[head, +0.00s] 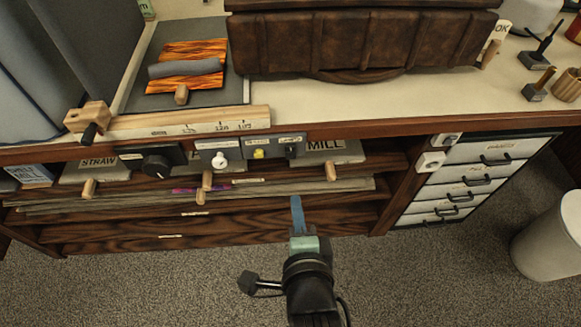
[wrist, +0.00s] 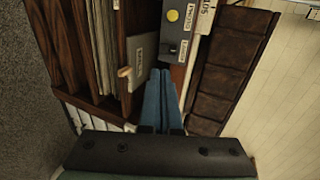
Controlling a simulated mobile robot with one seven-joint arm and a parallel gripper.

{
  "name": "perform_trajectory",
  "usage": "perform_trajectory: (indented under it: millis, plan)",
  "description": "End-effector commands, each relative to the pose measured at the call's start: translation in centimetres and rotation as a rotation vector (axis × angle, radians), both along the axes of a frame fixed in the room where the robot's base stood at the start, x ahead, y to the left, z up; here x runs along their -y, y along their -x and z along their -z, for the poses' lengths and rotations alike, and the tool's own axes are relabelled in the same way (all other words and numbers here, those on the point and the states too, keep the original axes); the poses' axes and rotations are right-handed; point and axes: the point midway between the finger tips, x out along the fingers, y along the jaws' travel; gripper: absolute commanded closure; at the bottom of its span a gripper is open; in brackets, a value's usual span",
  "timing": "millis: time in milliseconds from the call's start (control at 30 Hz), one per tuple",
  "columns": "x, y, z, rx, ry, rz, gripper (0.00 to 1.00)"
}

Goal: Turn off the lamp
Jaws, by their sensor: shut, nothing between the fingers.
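No lamp that I can make out is in view. A row of control boxes hangs under the counter's front edge in the head view. It has a black box with a round knob (head: 156,166), a box with a white knob (head: 220,160), and a box with a yellow button (head: 258,153) and a small dark switch (head: 291,150). The yellow button also shows in the wrist view (wrist: 172,15). My gripper (head: 297,200) is shut and empty, its blue fingers below and apart from the boxes. In the wrist view its fingertips (wrist: 161,72) point toward the button box.
A wooden cabinet with shelves (head: 110,230) holds paper stacks and labelled boards with wooden handles. Two small white boxes (head: 430,162) are on the cabinet right of my gripper, beside a drawer unit (head: 455,180). A bin (head: 550,245) stands far right. The carpet in front is clear.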

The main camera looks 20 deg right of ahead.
Motion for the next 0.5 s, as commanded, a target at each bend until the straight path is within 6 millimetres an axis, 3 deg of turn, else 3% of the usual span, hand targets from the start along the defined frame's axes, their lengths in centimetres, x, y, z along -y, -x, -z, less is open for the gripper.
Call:
perform_trajectory:
  millis: [300, 500]
  plan:
    - [0.1, -0.3, 0.1, 0.001, 0.001, -0.001, 1.00]
    - [0.6, -2.2, 0.9, 0.003, 0.001, -0.001, 1.00]
